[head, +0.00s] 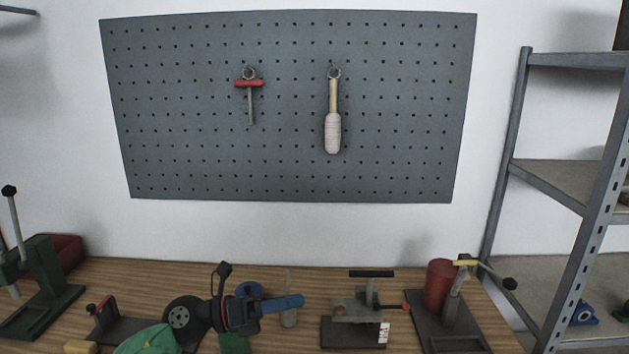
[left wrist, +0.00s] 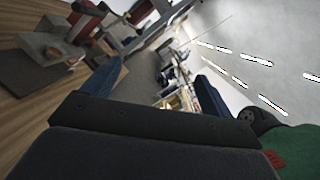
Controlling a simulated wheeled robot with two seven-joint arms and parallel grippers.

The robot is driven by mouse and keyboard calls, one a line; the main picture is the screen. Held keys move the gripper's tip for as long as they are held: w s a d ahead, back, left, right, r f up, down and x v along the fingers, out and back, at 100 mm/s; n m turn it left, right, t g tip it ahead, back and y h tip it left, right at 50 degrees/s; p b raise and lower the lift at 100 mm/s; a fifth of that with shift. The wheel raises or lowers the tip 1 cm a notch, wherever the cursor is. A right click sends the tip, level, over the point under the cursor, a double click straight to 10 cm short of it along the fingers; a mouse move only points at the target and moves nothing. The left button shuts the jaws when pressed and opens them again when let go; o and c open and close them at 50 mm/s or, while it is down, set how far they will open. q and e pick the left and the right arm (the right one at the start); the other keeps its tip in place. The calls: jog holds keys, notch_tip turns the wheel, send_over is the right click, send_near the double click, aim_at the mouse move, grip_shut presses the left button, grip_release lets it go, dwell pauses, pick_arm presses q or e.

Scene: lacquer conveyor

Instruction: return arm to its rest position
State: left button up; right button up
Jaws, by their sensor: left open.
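My left gripper (head: 276,297) is at the front of the bench in the head view, left of centre, its blue fingers apart. In the left wrist view, the two blue fingers of my left gripper (left wrist: 155,88) stand apart with nothing held between them. My left arm comes in low from the left, with a green part at the bottom edge. A pale upright piece (head: 288,316) shows beside and partly behind one finger; whether they touch is unclear. My right gripper is in neither view.
The wooden bench (head: 340,268) holds a grey fixture (head: 354,333), a red cylinder (head: 439,285) on a stand and a green press (head: 45,290). A pegboard (head: 290,150) hangs behind, with two tools. A metal shelf (head: 560,180) stands right.

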pick_arm(q)
jog(key=w+a+f+n+t+y, duration=0.1)
jog(key=a+n+t+y, duration=0.3)
jog(key=n+t, duration=0.65)
jog(key=w+a+f+n+t+y, duration=0.15)
jog(key=a+n+t+y, duration=0.4)
jog(key=n, duration=0.75)
jog(key=s+a+f+n+g+y, duration=0.2)
jog(key=a+f+n+y, duration=0.1)
jog(key=f+n+y, duration=0.4)
jog(key=s+a+f+n+g+y, duration=0.25)
jog(key=f+n, duration=0.35)
jog(key=f, duration=0.3)
jog(key=s+a+f+n+g, duration=0.1)
jog(key=s+f+n+g, duration=0.2)
jog(key=s+f+g, duration=0.55)
jog(key=s+f+n+g, duration=0.3)
jog(key=s+f, duration=0.7)
jog(key=s, duration=0.5)
jog(key=s+d+f+g, duration=0.1)
jog(key=s+f, duration=0.1)
jog(key=f, duration=1.6)
jog(key=s+d+f+g, duration=0.1)
jog(key=s+d+f, duration=0.1)
jog(key=f, duration=1.6)
jog(key=shift+s+d+h, duration=0.25)
jog(key=shift+s+h, duration=0.05)
